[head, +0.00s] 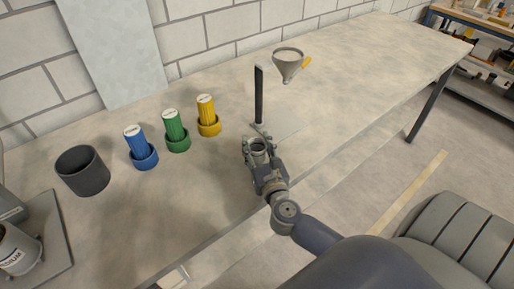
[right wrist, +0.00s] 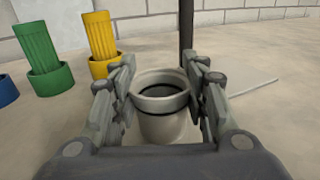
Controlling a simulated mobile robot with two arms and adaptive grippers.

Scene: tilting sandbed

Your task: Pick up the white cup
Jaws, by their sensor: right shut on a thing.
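The white cup (right wrist: 162,126) stands upright between the fingers of my right gripper (right wrist: 163,90) in the right wrist view. It has a pale body, a thick grey rim band and a dark inside. The fingers are shut on it from both sides near the rim. In the head view the cup (head: 258,146) shows only in part inside the right gripper (head: 257,140), near the front edge of the table. I cannot tell whether its base touches the table. My left gripper is not in view.
A black post (head: 259,95) stands just behind the cup, with a grey funnel (head: 288,64) beyond. Blue (head: 136,142), green (head: 174,126) and yellow (head: 206,110) ribbed cylinders stand in matching holders to the left. A dark grey pot (head: 82,175) stands farther left. The table's right part is clear.

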